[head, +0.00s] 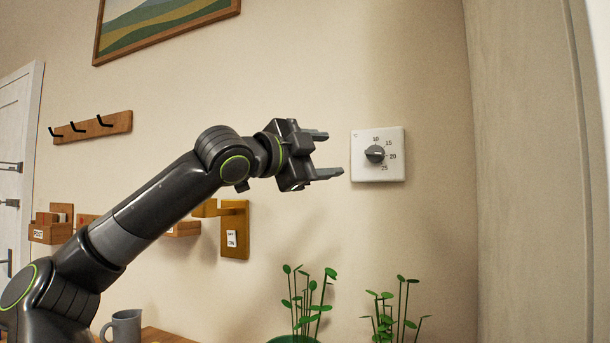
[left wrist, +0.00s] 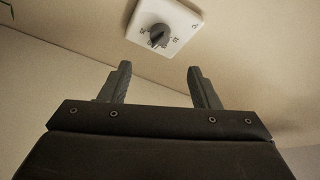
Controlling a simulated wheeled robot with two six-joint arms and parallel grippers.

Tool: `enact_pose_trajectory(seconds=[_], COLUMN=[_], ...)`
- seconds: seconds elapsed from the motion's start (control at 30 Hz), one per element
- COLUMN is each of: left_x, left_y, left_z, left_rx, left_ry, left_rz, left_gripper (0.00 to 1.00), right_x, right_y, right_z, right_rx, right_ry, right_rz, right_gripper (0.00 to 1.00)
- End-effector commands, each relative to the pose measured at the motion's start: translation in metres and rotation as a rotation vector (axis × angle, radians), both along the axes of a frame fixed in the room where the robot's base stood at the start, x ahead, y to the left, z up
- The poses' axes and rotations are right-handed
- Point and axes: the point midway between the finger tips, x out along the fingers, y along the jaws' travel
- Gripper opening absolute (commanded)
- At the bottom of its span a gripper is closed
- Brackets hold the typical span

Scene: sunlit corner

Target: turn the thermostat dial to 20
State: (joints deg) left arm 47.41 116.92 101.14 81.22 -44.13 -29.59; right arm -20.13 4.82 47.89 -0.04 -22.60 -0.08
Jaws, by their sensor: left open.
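The thermostat (head: 392,172) is a white square plate on the beige wall, right of centre in the head view. Its dark grey round dial (head: 375,154) has a raised grip, with 10, 15, 20 and 25 printed around its upper and right side. I cannot tell for certain which number the dial points at. My left gripper (head: 328,154) is open and empty, left of the thermostat and apart from it. In the left wrist view the dial (left wrist: 158,36) and plate (left wrist: 180,14) show beyond the open fingertips (left wrist: 159,68). My right gripper is not in view.
Two green plants (head: 306,303) (head: 396,312) stand below the thermostat. A grey mug (head: 125,326) stands at the bottom. A tall pale panel (head: 525,170) borders the right.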

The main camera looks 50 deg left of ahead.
Motion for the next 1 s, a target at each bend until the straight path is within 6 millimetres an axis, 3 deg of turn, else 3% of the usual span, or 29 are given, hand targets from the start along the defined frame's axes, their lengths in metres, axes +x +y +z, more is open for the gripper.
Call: enact_pose_trajectory(seconds=[0.07,0.4,1.0], left_x=[-0.014,-0.038,-0.042], left_y=[-0.002,-0.004,-0.004], left_z=[-0.006,-0.005,-0.005], left_rx=[0.000,-0.001,0.000], left_ry=[-0.006,0.000,0.001], left_rz=[-0.003,-0.001,0.000], left_gripper=[0.56,0.56,0.56], right_x=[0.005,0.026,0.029], right_y=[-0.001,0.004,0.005], right_z=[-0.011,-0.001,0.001], right_rx=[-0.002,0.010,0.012], right_ry=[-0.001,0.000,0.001], right_rz=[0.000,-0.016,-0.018], right_gripper=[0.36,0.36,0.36])
